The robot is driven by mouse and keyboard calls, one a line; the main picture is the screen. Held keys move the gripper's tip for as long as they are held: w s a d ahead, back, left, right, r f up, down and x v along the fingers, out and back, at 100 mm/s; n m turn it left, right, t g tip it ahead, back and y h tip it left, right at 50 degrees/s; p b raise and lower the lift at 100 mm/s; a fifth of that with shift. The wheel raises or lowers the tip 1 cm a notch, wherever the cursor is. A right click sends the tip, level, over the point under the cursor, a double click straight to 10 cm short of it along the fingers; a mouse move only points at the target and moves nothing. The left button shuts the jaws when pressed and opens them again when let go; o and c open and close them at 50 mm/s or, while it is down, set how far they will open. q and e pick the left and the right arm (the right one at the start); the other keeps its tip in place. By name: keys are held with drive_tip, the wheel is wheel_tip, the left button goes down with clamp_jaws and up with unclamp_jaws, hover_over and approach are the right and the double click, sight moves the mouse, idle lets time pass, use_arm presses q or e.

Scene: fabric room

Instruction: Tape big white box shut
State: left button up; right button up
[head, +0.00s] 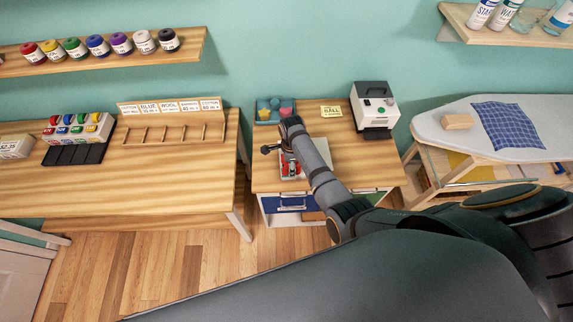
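One arm of mine comes in from the lower right and reaches over the small middle table (350,172). I take it to be my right arm. Its gripper (281,150) is near the table's left half, just above a small red object (290,168). I cannot tell whether they touch. A flat white surface shows partly under the arm. I cannot tell whether it is the big white box, and no tape is clearly recognisable. My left gripper is not in view.
A white machine with a black top (374,110) stands at the table's back right. A long table (150,180) is on the left and an ironing board (455,137) on the right.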

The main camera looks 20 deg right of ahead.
drive_tip(key=shift+s+d, duration=0.1)
drive_tip(key=shift+d, duration=0.15)
drive_tip(key=shift+s+d, duration=0.15)
drive_tip(key=shift+d, duration=0.55)
drive_tip(key=shift+s+d, duration=0.15)
drive_tip(key=shift+d, duration=0.55)
drive_tip(key=shift+s+d, duration=0.2)
drive_tip(key=shift+d, duration=0.5)
drive_tip(key=shift+s+d, duration=0.15)
drive_tip(key=shift+d, duration=0.55)
drive_tip(key=shift+d, duration=0.1)
drive_tip(key=shift+s+d, duration=0.15)
drive_tip(key=shift+d, duration=0.5)
drive_tip(key=shift+s+d, duration=0.15)
drive_tip(key=shift+d, duration=0.5)
drive_tip(key=shift+s+d, duration=0.2)
drive_tip(key=shift+d, duration=0.55)
drive_tip(key=shift+s+d, duration=0.2)
drive_tip(key=shift+d, duration=0.5)
